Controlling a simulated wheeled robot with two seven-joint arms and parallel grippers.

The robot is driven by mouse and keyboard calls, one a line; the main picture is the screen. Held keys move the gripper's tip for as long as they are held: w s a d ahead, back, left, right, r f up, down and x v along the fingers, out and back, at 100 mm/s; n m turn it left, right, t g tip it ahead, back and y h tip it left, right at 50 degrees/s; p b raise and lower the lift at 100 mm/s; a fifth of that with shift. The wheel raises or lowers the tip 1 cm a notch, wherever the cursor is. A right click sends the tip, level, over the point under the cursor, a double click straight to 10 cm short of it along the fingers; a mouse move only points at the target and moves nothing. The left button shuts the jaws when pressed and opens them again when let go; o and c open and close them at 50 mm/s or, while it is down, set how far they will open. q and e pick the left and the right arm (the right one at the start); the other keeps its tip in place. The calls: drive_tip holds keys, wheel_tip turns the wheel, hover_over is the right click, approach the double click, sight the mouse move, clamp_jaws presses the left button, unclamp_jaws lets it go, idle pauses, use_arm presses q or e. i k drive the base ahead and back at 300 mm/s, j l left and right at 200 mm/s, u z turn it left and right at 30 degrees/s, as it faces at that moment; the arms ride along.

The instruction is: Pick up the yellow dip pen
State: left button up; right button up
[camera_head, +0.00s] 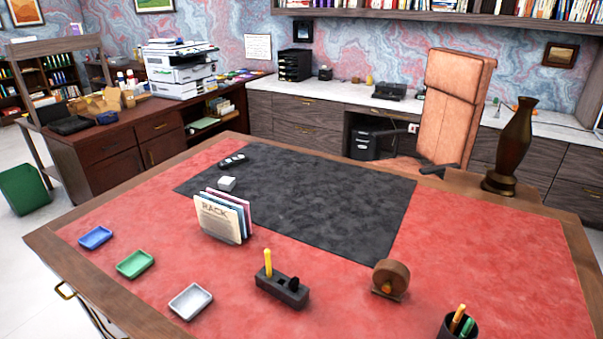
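The yellow dip pen (268,261) stands upright in a dark pen stand (283,291) near the front middle of the red leather desk. A shorter black item is in the stand to the right of the pen. The pen's lower end is hidden inside the stand. Neither my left gripper nor my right gripper is in view.
Blue (95,237), green (135,263) and white (190,301) trays lie on the left. A card rack (223,218) stands behind the pen. A round wooden item (390,279) and a dark pen cup (457,327) are right. The black mat (330,195) is mostly bare.

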sight(266, 251)
drive_tip(key=i+j+z, duration=0.1)
drive_tip(key=j, duration=0.35)
drive_tip(key=i+j+z, duration=0.15)
drive_tip(key=j, duration=0.25)
drive_tip(key=i+j+z, duration=0.1)
drive_tip(key=j, duration=0.35)
drive_tip(key=l+z, duration=0.5)
drive_tip(key=k+z, duration=0.45)
drive_tip(key=k, duration=0.6)
